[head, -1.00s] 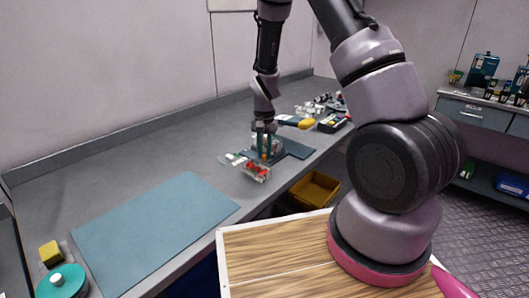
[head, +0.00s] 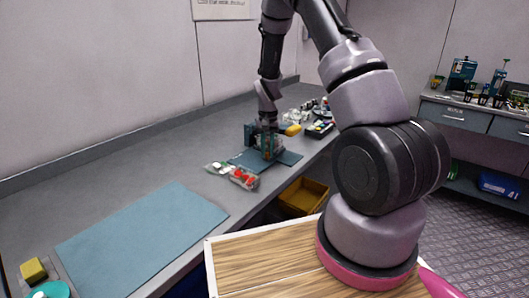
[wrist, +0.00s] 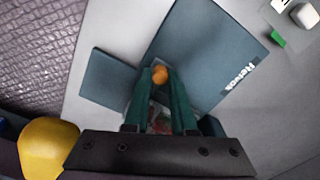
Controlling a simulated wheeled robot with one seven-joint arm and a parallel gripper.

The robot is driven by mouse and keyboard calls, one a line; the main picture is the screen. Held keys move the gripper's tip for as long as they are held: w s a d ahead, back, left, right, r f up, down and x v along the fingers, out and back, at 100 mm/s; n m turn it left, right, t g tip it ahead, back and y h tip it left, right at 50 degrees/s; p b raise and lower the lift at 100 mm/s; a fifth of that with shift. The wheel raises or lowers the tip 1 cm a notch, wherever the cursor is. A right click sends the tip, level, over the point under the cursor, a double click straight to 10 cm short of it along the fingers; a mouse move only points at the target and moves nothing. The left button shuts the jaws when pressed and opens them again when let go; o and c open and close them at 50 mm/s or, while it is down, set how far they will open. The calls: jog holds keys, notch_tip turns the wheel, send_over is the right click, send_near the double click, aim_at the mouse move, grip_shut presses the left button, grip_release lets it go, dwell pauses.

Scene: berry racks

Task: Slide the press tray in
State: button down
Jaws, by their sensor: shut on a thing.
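My gripper (wrist: 160,78) points down in the wrist view, its two teal fingers shut on an orange knob (wrist: 160,75) at the tips. Teal flat plates lie under and around the fingers: a large one with white lettering (wrist: 205,50) and a smaller one (wrist: 108,80) to the left. I cannot tell which surface is the press tray. In the head view my gripper (head: 267,152) is low over a teal mat (head: 289,159) beside a dark teal upright block (head: 250,133). The fingers hide most of what lies between them.
Clear packs with red contents (head: 243,179) lie left of my gripper. A large blue-grey mat (head: 140,237) is on the near left bench. A yellow bin (head: 304,196) sits below the bench edge. Cluttered tools and a yellow item (head: 291,130) stand behind.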

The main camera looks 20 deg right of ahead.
jog(key=shift+w+d, duration=0.15)
jog(key=shift+d, duration=0.05)
jog(key=c, duration=0.7)
grip_release()
jog(key=shift+c, duration=0.2)
notch_tip(320, 180, up, 11)
